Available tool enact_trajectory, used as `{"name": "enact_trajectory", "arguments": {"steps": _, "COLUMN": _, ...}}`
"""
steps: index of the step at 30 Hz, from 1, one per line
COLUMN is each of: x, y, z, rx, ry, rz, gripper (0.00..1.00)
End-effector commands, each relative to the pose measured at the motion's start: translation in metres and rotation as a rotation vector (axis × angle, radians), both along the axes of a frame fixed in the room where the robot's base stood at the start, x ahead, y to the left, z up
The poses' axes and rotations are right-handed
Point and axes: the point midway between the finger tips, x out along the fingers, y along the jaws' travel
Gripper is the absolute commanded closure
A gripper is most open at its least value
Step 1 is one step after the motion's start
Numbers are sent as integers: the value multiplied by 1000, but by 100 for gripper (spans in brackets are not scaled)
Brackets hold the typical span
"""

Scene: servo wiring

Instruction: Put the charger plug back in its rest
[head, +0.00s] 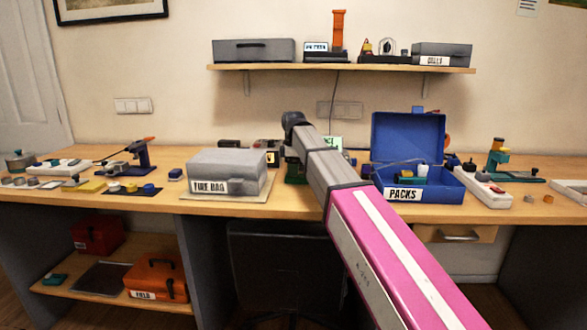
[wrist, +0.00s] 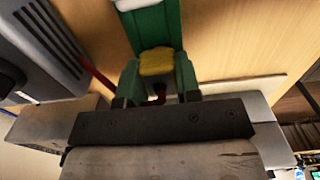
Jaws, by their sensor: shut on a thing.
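In the wrist view, my gripper (wrist: 158,82) is shut on a yellow block, which looks like the charger plug (wrist: 156,62). A short dark-red piece shows beneath the plug, between the fingers. A green upright part (wrist: 154,28) with a white top stands directly beyond the plug; it may be the rest, and I cannot tell whether the plug touches it. In the head view, my arm reaches over the bench behind the grey FIRE BAG box. My fingers and the plug cannot be made out there, and only a dark green part (head: 294,172) shows beside the arm.
The grey FIRE BAG box (head: 228,170) stands left of my arm, and an open blue PACKS case (head: 405,140) stands right. In the wrist view, a grey slotted device (wrist: 45,45) and a red lead (wrist: 97,76) lie left of my gripper. A shelf (head: 340,68) hangs above.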

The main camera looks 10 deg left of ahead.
Motion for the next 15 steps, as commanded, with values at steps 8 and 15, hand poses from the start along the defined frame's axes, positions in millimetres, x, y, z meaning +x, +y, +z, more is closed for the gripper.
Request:
{"name": "enact_trajectory", "arguments": {"steps": 8, "x": 0, "y": 0, "z": -3, "rx": 0, "ry": -1, "rz": 0, "gripper": 39}}
{"name": "enact_trajectory", "arguments": {"steps": 15, "x": 0, "y": 0, "z": -3, "rx": 0, "ry": 0, "rz": 0, "gripper": 39}}
